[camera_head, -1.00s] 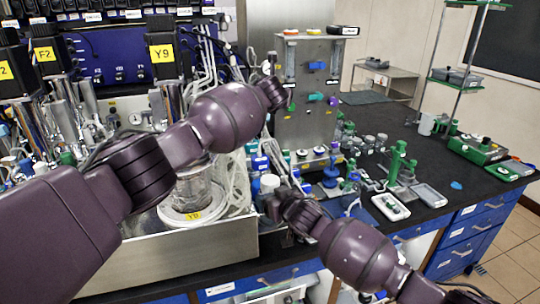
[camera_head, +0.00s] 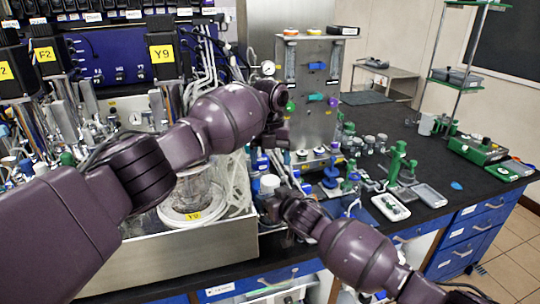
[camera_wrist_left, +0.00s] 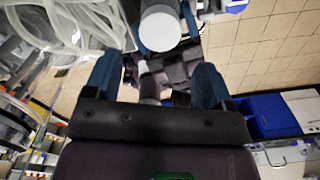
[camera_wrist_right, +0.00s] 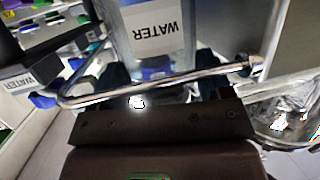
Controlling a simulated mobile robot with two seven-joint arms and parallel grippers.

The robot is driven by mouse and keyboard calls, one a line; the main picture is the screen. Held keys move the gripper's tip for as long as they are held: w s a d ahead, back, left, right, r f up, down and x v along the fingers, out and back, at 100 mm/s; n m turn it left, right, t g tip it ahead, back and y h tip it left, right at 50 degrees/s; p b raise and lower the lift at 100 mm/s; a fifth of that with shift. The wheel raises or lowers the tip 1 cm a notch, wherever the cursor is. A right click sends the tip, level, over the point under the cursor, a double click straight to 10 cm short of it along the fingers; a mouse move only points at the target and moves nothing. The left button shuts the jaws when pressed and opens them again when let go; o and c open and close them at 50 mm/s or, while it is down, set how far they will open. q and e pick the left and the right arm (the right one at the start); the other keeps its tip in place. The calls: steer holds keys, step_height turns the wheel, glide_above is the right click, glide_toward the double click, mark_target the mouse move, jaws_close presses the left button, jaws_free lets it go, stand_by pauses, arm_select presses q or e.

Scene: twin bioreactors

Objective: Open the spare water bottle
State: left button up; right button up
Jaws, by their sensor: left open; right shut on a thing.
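The water bottle shows in the right wrist view (camera_wrist_right: 160,15) as a clear bottle with a white WATER label. In the head view its white cap (camera_head: 269,183) stands upright at the bench's front edge, and the cap also shows in the left wrist view (camera_wrist_left: 160,29). My right gripper (camera_head: 275,207) is shut on the bottle below the cap; its fingers in the right wrist view (camera_wrist_right: 160,82) lie either side of it. My left gripper (camera_head: 277,140) is open and points down above the cap. In the left wrist view its fingers (camera_wrist_left: 154,80) are apart and the cap is beyond them.
A bent metal bar (camera_wrist_right: 150,88) crosses in front of the bottle in the right wrist view. A metal tray (camera_head: 185,258) with a glass vessel (camera_head: 192,188) is to the left. Several small fittings crowd the bench at right. The black bench top (camera_head: 440,185) has free room farther right.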

mark_target(270, 180)
arm_select(q)
steer(key=shift+f, duration=3.9)
steer(key=c, duration=0.9)
steer(key=n, duration=0.5)
steer(key=shift+n, duration=0.3)
steer(key=shift+c, duration=0.2)
steer(key=n, duration=0.8)
steer(key=shift+n, duration=0.3)
steer(key=n, duration=0.8)
steer(key=shift+s+n, duration=0.1)
steer(key=shift+n, duration=0.2)
steer(key=n, duration=0.4)
steer(key=shift+n, duration=0.4)
